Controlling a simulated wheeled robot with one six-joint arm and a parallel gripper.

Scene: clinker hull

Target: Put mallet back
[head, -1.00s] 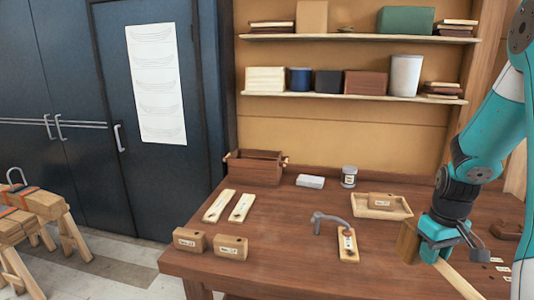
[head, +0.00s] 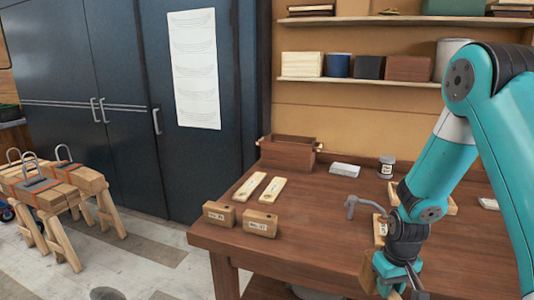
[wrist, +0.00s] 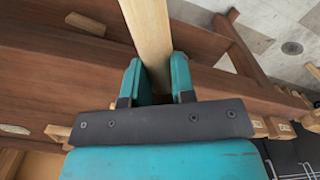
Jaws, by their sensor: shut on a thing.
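The mallet is held by my gripper (head: 397,282) at the lower right of the head view. Its wooden head (head: 368,274) shows just left of the gripper, at the front edge of the bench. In the wrist view its pale wooden handle (wrist: 148,30) runs between the two teal fingers of the gripper (wrist: 156,84), which are shut on it. The rest of the mallet is hidden by the gripper or cut off. An open dark wooden box (head: 288,153) stands at the bench's back left.
The workbench (head: 310,240) carries two labelled wooden blocks (head: 260,223), two pale strips (head: 262,188), a bent grey tool (head: 362,204), a can (head: 386,168) and a pale block (head: 345,170). Sawhorses (head: 65,190) with clamped timber stand left. Floor between is mostly clear.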

